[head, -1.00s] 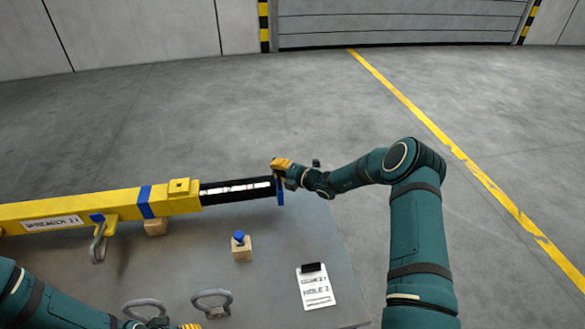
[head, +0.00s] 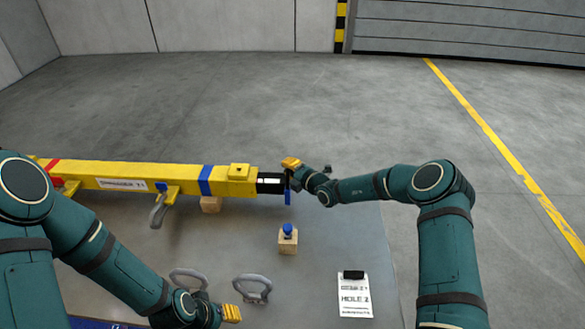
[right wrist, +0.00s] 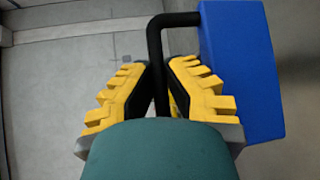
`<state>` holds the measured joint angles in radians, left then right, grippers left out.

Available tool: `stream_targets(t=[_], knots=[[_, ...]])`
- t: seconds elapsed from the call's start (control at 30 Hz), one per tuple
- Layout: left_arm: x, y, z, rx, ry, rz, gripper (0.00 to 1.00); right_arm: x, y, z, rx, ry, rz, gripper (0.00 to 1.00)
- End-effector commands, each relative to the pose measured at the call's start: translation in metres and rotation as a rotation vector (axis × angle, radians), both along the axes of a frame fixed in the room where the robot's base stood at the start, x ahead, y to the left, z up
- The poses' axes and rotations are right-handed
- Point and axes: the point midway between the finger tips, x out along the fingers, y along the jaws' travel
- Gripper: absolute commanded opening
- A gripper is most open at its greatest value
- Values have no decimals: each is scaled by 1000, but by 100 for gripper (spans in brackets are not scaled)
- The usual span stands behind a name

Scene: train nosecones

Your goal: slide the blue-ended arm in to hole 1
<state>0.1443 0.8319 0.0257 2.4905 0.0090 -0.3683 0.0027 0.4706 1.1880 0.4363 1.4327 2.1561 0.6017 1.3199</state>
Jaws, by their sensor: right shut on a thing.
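The yellow spreader beam (head: 130,176) lies across the table. The black inner arm (head: 270,183) sticks a short way out of its right end. The arm ends in a blue plate (head: 288,186), large in the right wrist view (right wrist: 240,70). My right gripper (head: 291,164) is at this blue end. In the right wrist view my gripper (right wrist: 160,78) is shut on the black handle (right wrist: 155,45) beside the plate. A blue-topped pin (head: 288,231) stands in a wooden block. My left gripper (head: 231,313) is low near the front; its jaws cannot be made out. The holes are not clear.
A card (head: 354,298) reading "HOLE 2" lies at the table's right. Grey shackles (head: 253,288) lie near the front, one partly behind my left arm. Another shackle (head: 158,211) hangs under the beam. Grey table (head: 335,240) is clear around the pin block.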

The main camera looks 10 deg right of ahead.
Motion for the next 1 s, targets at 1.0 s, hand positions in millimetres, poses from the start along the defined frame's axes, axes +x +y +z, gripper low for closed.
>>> stream_targets(t=[1.0], knots=[[0,0,0,0,0,0,43,-63,-34,12,1,-1,4,27]])
